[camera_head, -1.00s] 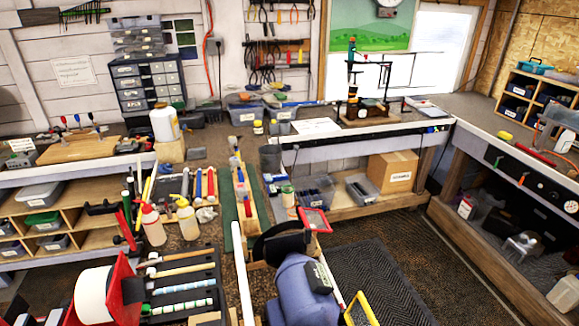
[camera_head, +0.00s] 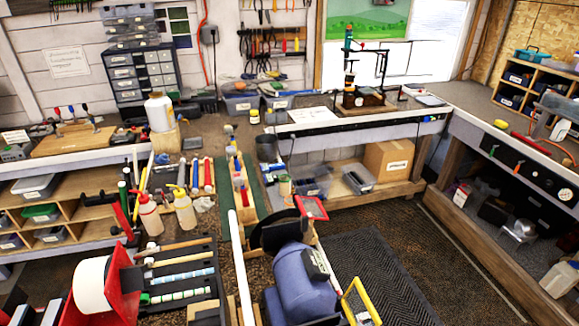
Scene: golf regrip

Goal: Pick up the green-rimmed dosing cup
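A small pale container (camera_head: 284,186) stands near the middle, right of the green strip and below the dark grey bucket. Its top looks greenish, but it is too small and blurred to tell for sure whether it is the green-rimmed dosing cup. I make out no other clear match. Neither of my grippers can be made out in the head view.
A blue grinder-like machine (camera_head: 300,285) stands in the foreground, with a black tray (camera_head: 205,295) of club shafts to its left. A dark mat (camera_head: 375,270) lies on clear floor at right.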

